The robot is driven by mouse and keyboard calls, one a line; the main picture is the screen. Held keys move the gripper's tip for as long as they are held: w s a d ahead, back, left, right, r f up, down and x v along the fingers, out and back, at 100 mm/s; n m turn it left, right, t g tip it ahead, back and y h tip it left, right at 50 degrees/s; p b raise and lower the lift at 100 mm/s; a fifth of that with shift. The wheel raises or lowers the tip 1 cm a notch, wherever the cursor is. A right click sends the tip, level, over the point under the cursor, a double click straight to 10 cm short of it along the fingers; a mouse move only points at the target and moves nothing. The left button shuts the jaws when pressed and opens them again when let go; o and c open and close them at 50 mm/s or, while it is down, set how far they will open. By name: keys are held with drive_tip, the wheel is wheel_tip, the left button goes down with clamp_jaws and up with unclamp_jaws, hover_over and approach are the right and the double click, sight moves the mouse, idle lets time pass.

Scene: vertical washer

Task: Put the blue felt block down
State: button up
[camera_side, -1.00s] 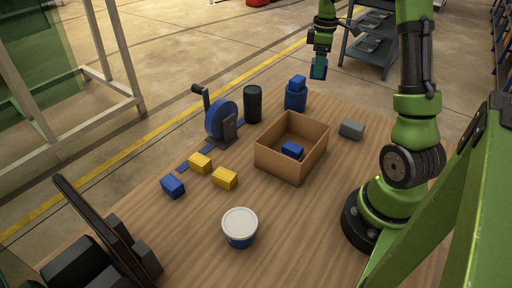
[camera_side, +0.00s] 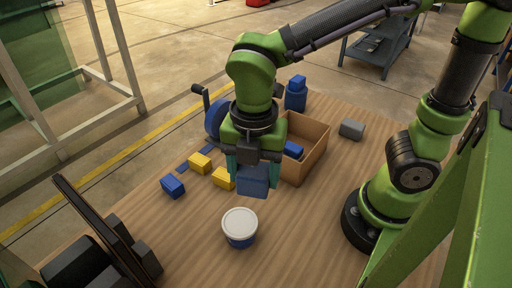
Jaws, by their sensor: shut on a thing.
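My gripper (camera_side: 253,172) is shut on a blue felt block (camera_side: 254,181), which sits between its teal fingers. It is in the middle of the picture, in front of the cardboard box (camera_side: 314,155) and behind the white-lidded tub (camera_side: 240,222). The block appears held above the wooden table; its exact height I cannot tell. A second blue block (camera_side: 293,150) lies inside the box. A third blue block (camera_side: 173,186) lies on the table at the left. My gripper hides the box's left part.
Two yellow blocks (camera_side: 200,163) lie left of my gripper, one partly hidden. A blue tape dispenser (camera_side: 214,117) stands behind them. A grey block (camera_side: 351,129) and a blue canister (camera_side: 296,97) stand further back. The front right of the table (camera_side: 310,225) is clear.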

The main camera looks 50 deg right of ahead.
drive_tip(key=s+a+f+n, duration=0.1)
drive_tip(key=s+a+n, duration=0.25)
drive_tip(key=s, duration=0.55)
drive_tip(key=shift+n, duration=0.35)
wheel_tip(320, 180, down, 10)
drive_tip(key=shift+w+d+r, duration=0.1)
drive_tip(key=shift+w+r, duration=0.05)
drive_tip(key=shift+r, duration=0.05)
drive_tip(key=w+a, duration=0.3)
drive_tip(key=a, duration=0.1)
drive_tip(key=w+a+f, duration=0.1)
drive_tip(key=w+a, duration=0.1)
drive_tip(key=a, duration=0.3)
drive_tip(key=w+a, duration=0.3)
drive_tip(key=a, duration=0.1)
drive_tip(key=shift+w+a+f, duration=0.25)
drive_tip(key=shift+w+f, duration=0.1)
drive_tip(key=shift+f, duration=0.05)
drive_tip(key=shift+s+d+f, duration=0.1)
drive_tip(key=shift+f, duration=1.55)
drive_tip(key=shift+f, duration=0.2)
drive_tip(key=o, duration=1)
drive_tip(key=shift+o, duration=0.2)
